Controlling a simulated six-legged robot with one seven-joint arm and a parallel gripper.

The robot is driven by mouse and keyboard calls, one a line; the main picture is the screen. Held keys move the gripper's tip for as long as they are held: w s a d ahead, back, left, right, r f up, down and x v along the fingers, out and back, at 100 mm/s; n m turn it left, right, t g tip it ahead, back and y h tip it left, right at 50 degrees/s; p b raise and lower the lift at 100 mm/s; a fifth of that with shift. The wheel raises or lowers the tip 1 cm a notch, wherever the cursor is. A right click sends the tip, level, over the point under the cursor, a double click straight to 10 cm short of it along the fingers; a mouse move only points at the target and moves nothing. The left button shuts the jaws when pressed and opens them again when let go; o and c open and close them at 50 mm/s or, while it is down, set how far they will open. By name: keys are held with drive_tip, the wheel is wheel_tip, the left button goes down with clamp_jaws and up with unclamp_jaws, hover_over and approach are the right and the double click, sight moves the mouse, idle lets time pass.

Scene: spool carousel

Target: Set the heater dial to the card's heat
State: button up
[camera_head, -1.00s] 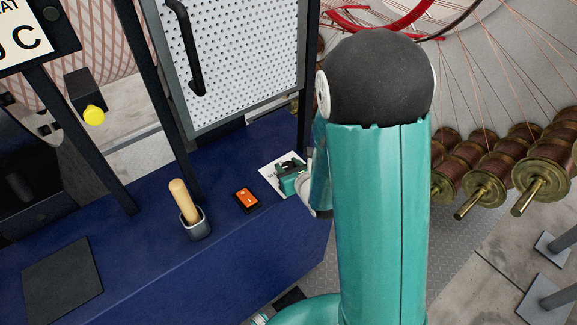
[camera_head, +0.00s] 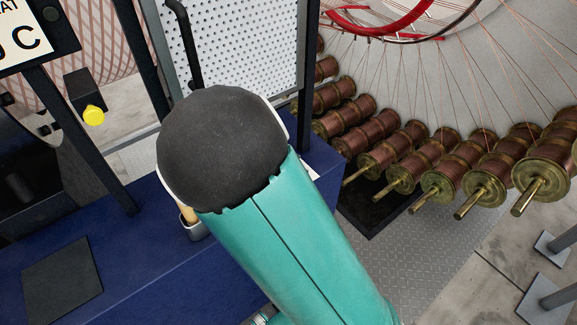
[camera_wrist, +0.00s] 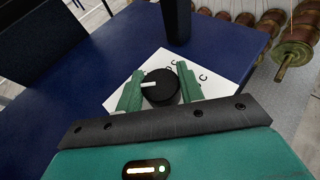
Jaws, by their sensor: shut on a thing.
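In the wrist view the heater dial (camera_wrist: 162,94) is a round black knob with a white pointer mark at its left side. It sits on a white plate (camera_wrist: 216,86) with printed markings, of which a few letters C show; the other markings are too small or covered to read. My gripper (camera_wrist: 160,77) has its two green fingers on either side of the dial, shut on it. In the head view my arm hides the dial and gripper. The card (camera_head: 24,36) is at the upper left, cut off by the frame; "AT" and "0 C" show.
The dial's plate lies on a blue bench (camera_head: 120,262). A wooden handle in a grey cup (camera_head: 196,230) is partly behind my arm. A black pad (camera_head: 63,279) lies at left. A dark post (camera_wrist: 177,20) stands beyond the dial. Copper spools (camera_head: 455,180) line the right.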

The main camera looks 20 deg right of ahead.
drive_tip(key=shift+m+g+h, duration=1.1)
drive_tip(key=shift+m+h, duration=0.8)
drive_tip(key=shift+h, duration=0.1)
drive_tip(key=shift+f+m+g+h, duration=0.1)
drive_tip(key=shift+m+g+h, duration=0.9)
drive_tip(key=shift+m+g, duration=0.25)
drive_tip(key=o, duration=1)
